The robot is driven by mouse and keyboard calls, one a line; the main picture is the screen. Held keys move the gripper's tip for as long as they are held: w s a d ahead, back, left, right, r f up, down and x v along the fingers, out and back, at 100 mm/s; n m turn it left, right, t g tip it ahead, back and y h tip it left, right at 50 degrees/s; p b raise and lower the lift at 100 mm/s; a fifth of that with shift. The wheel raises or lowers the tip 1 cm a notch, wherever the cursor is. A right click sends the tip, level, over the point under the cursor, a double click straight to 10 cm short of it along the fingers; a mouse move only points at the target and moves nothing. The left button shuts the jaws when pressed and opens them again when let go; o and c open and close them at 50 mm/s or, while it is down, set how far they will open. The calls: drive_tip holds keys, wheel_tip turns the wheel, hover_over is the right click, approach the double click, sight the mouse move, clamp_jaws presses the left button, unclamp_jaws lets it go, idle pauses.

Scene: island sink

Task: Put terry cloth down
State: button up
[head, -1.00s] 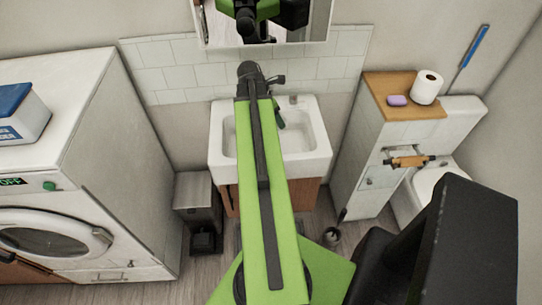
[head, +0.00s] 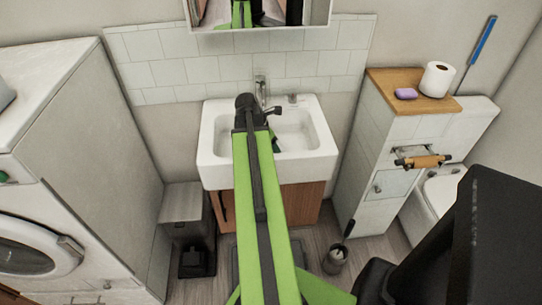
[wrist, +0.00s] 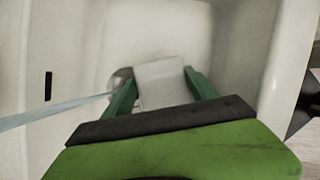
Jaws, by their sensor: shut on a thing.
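The terry cloth (wrist: 160,84) is a pale grey-white piece between the two green fingers of my gripper (wrist: 158,92) in the wrist view. My gripper is shut on it, inside the white basin of the sink (wrist: 235,60). In the head view my arm reaches over the sink (head: 318,166). Only a small green part of the gripper (head: 274,145) shows there, and the cloth is hidden. I cannot tell whether the cloth touches the basin floor.
A faucet (head: 262,92) stands behind the basin. A pale streak (wrist: 55,112), perhaps running water, crosses the wrist view towards the gripper. A washing machine (head: 40,240) and grey bin (head: 185,212) are left. A cabinet (head: 385,155) with purple soap (head: 405,93) and toilet roll (head: 437,79) is right.

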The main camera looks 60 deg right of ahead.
drive_tip(key=shift+f, duration=0.3)
drive_tip(key=o, duration=1.5)
drive_tip(key=shift+r, duration=0.1)
drive_tip(key=p+v, duration=1.1)
drive_tip(key=v, duration=0.1)
drive_tip(key=shift+r+p, duration=0.15)
drive_tip(key=shift+p, duration=0.15)
